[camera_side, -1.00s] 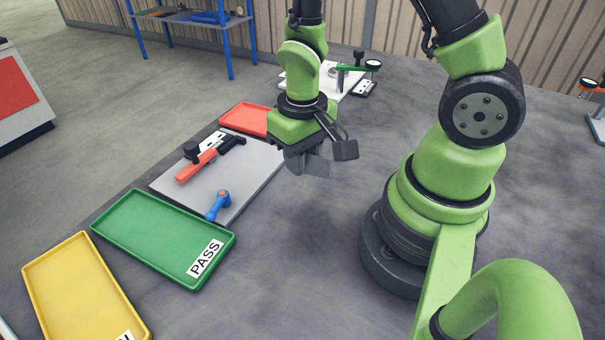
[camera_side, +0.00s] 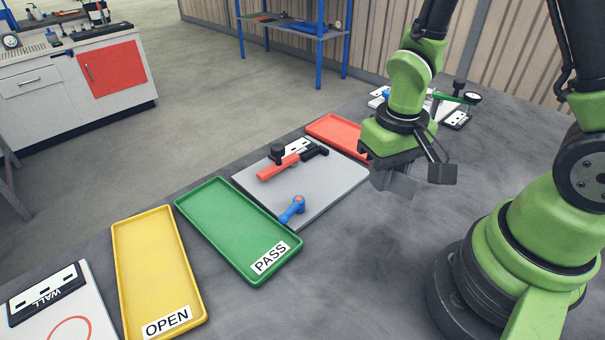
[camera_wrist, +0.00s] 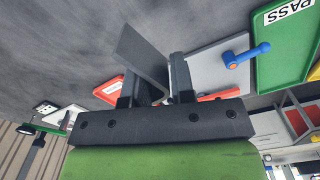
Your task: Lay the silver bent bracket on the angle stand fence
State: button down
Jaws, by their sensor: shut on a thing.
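My gripper (camera_side: 385,178) hangs over the bare table, to the right of the red tray. It is shut on the silver bent bracket (camera_side: 401,184), a grey bent plate held above the table. In the wrist view the bracket (camera_wrist: 141,52) sticks out between my two fingers (camera_wrist: 154,84), and its inner part is hidden by them. A grey plate (camera_side: 330,195) carries a red-handled clamp (camera_side: 278,168), a black bar and a blue lever (camera_side: 292,209). I cannot tell whether this is the angle stand, and its fence is not clearly identifiable.
A green PASS tray (camera_side: 182,209), a yellow OPEN tray (camera_side: 118,262) and a red tray (camera_side: 312,130) line the table edge. A plate marked WALL (camera_side: 98,300) lies at lower left. A gauge stand (camera_side: 472,98) stands behind my gripper. The table below the bracket is clear.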

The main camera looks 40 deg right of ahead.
jog(key=w+r+n, duration=0.4)
jog(key=w+r, duration=0.3)
jog(key=m, duration=0.6)
send_over(308, 170)
notch_tip(308, 170, down, 9)
jog(key=shift+r, duration=0.1)
jog(key=shift+f, duration=2.05)
jog(key=shift+f, duration=0.1)
jog(key=shift+f, duration=0.5)
